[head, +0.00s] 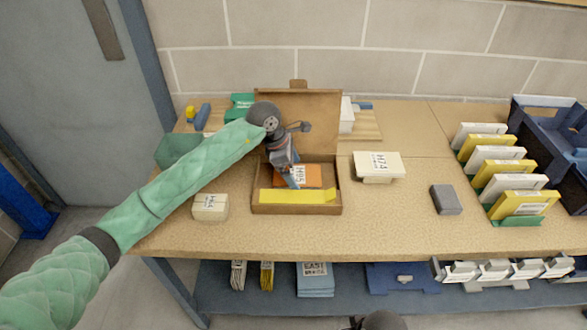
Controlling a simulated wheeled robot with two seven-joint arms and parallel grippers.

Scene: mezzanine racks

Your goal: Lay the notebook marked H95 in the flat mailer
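The flat mailer (262,209) is a brown cardboard box, open on the bench, with its lid standing up at the back. An orange notebook (316,173) with a white label, which seems to read H95, lies within the mailer's outline, toward its back. A yellow piece (318,196) lies along the front of the mailer. My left gripper (292,180) points down over the notebook's left part, at or just above it, and hides some of it. Its fingers are too small to tell open from shut.
A box marked H74 (378,162) stands right of the mailer, a small pale box (210,206) left of it. A grey block (446,199) lies farther right, before a row of white and yellow packets (525,203). Bare bench top lies between them.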

